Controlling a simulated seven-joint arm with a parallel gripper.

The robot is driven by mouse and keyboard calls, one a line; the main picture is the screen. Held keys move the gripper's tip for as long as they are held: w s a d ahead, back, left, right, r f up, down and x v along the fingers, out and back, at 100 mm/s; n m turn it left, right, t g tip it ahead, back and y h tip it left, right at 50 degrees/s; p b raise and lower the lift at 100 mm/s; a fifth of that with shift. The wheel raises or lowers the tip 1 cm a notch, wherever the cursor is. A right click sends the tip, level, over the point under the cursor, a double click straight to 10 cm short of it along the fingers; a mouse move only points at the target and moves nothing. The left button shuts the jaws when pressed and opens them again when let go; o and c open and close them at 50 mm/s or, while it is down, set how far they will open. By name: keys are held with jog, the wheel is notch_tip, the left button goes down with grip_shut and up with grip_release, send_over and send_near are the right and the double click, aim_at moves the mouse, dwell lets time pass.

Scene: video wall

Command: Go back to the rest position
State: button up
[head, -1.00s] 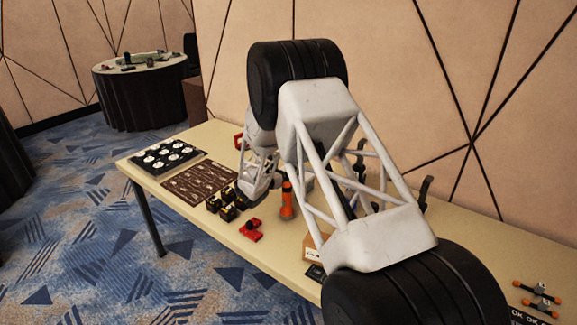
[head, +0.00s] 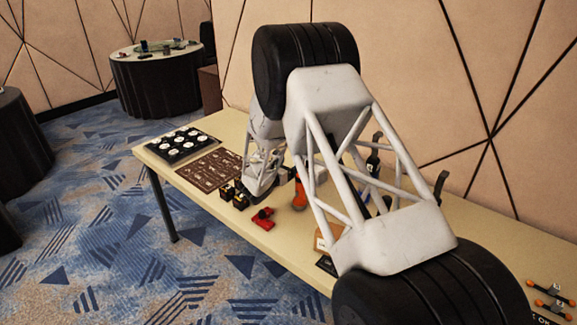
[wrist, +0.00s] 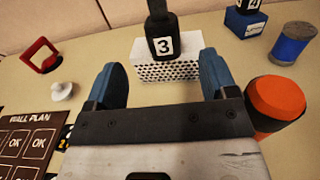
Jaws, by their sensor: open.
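My gripper (wrist: 163,80) is open and empty between its two blue fingers in the wrist view. In the head view my gripper (head: 260,190) hangs over the table (head: 165,163), partly hidden by my own arm. Beyond the fingers stands a white perforated block (wrist: 168,70) with a black piece marked 3 (wrist: 165,45) in front of or on it; I cannot tell which. An orange cylinder (wrist: 275,103) stands close to the right of my gripper. It also shows in the head view (head: 299,196).
A brown board (head: 212,169) and a black tray with white discs (head: 180,145) lie at the table's left end. A red part (head: 262,219) lies near the front edge. The wrist view shows a red frame (wrist: 40,55), white knob (wrist: 62,91) and blue cylinder (wrist: 293,43).

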jog(key=s+d+r+m+g+y, duration=0.1)
jog(key=s+d+r+m+g, duration=0.5)
jog(key=s+r, duration=0.6)
jog(key=s+d+r+m+g+y, duration=0.1)
jog(key=s+d+r+m+g, duration=0.4)
jog(key=s+d+r+m, duration=0.65)
jog(key=s+a+m+y, duration=0.2)
jog(key=s+m+y, duration=0.1)
jog(key=s, duration=0.9)
jog(key=s+a+r+m+y, duration=0.1)
jog(key=s+a+m+y, duration=0.2)
jog(key=s, duration=0.9)
jog(key=s+a+m+y, duration=0.3)
jog(key=s+y, duration=0.1)
jog(key=s, duration=0.9)
jog(key=shift+r+m+t+y, duration=0.35)
jog(key=shift+r+t+y, duration=0.05)
jog(key=shift+o, duration=0.4)
jog(key=shift+a, duration=0.1)
